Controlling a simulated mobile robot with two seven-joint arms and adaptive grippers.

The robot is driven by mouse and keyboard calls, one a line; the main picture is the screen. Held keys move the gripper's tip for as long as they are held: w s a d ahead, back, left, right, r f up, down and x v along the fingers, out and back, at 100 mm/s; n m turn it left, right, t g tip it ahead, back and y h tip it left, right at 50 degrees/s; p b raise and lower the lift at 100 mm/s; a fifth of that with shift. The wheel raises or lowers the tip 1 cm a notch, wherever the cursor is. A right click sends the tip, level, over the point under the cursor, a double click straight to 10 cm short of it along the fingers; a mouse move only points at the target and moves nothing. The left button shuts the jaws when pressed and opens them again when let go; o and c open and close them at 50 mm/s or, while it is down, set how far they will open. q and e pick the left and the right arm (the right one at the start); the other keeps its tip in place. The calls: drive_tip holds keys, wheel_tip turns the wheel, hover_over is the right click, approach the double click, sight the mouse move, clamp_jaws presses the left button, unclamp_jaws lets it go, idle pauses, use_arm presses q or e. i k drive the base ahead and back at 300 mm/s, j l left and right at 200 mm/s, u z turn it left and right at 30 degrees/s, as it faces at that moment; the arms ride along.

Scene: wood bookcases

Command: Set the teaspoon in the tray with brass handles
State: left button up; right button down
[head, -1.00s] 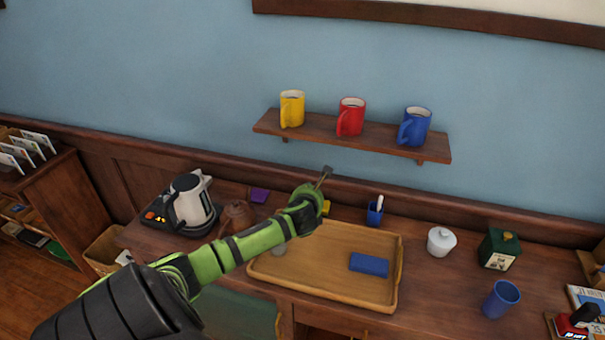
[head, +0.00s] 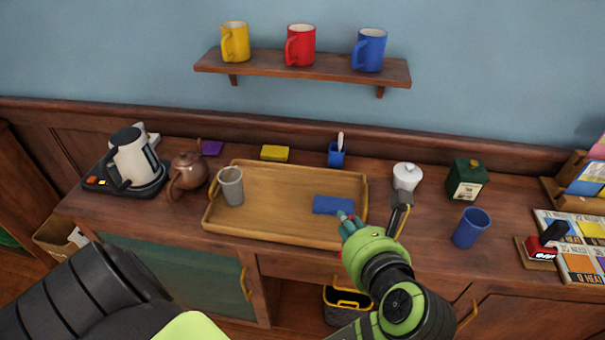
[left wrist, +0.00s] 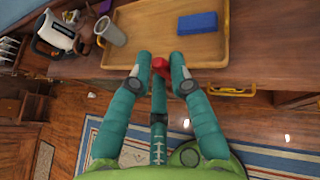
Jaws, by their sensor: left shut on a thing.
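The tray with brass handles (head: 285,233) is a shallow wooden tray on the counter. It holds a grey cup (head: 230,186) at its left and a blue block (head: 333,205) at its right. My left gripper (head: 347,222) is over the tray's front right corner. In the left wrist view its teal fingers (left wrist: 160,72) are shut on a small red thing (left wrist: 161,65), mostly hidden between them. I cannot tell whether it is part of the teaspoon. A pale handle (head: 340,140) stands in a blue holder (head: 336,157) behind the tray; its kind is unclear. My right gripper is out of view.
A kettle (head: 135,160) and a brown teapot (head: 187,174) stand left of the tray. The tray's middle is clear.

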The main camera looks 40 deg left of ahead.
sight(287, 210)
drive_tip(key=i+l+u, duration=0.2)
drive_tip(key=i+l, duration=0.2)
drive_tip(key=i+l+u, duration=0.15)
drive_tip(key=i+l, duration=0.2)
drive_tip(key=l, duration=0.25)
drive_tip(key=u, duration=0.8)
